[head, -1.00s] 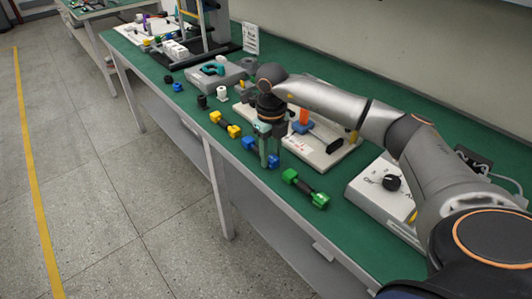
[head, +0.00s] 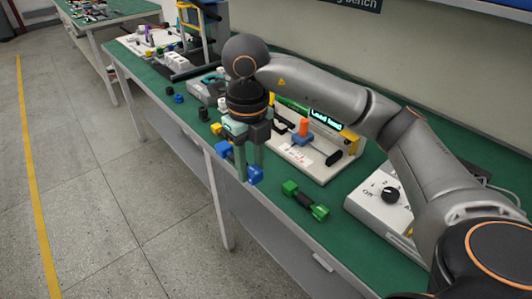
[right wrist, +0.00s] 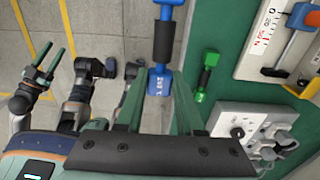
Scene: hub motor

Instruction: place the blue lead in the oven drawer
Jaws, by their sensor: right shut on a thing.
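The blue lead (head: 255,174) has blue ends and a black middle, like a small dumbbell. My right gripper (head: 241,170) is shut on it and holds it above the bench's front edge. In the right wrist view the lead (right wrist: 159,82) points away between the green fingers, with lettering on its near blue end. My left gripper (right wrist: 52,52) shows at the left of the right wrist view, its fingers apart and empty. It is not in the head view. I cannot make out an oven drawer in these views.
A green lead (head: 304,200) lies on the green bench top (head: 345,235). A light control box (head: 385,200) with a black knob stands at the right. A white board (head: 325,165) with an orange block stands behind the lead. A yellow-ended lead (head: 216,128) is partly hidden.

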